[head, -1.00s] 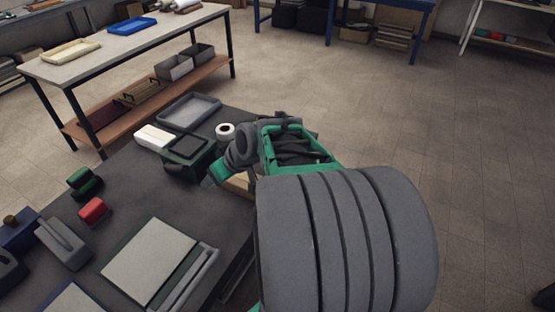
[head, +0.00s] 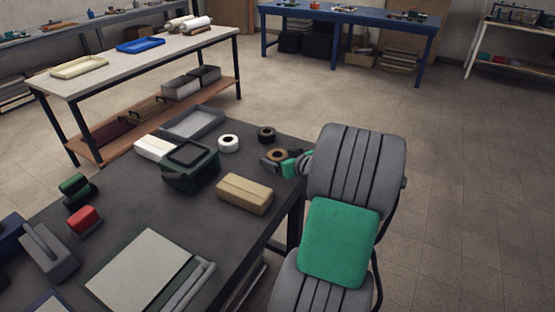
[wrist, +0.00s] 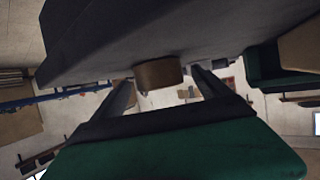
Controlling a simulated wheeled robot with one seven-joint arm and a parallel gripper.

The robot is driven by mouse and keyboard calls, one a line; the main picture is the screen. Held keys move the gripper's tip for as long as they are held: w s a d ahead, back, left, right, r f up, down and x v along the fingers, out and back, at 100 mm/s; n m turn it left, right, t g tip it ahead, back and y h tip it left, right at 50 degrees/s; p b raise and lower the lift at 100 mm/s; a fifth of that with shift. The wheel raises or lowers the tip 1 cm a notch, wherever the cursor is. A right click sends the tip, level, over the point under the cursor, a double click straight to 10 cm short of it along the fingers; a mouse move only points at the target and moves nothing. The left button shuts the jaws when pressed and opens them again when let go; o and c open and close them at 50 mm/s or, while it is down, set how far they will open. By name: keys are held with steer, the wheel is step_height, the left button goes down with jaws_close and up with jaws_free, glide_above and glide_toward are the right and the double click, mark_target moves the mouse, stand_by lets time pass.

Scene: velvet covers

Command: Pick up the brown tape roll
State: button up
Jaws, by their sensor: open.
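The brown tape roll (head: 277,154) lies flat near the far right edge of the dark table. It also shows in the wrist view (wrist: 158,73), which is upside down, so the tabletop fills the upper part. My gripper (head: 277,164) is low at the table edge, right at the roll. In the wrist view the fingers (wrist: 165,84) are open, one to each side of the roll, with the roll just ahead between them. I cannot tell whether the fingertips touch the roll or how far they reach around it.
A black tape roll (head: 266,134) and a white tape roll (head: 229,143) stand close behind and left. A cardboard box (head: 244,194) sits nearer. A dark green bin (head: 190,168) and a grey tray (head: 192,122) are farther left.

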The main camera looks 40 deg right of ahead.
steer(key=c, duration=1.5)
steer(key=shift+r, duration=0.1)
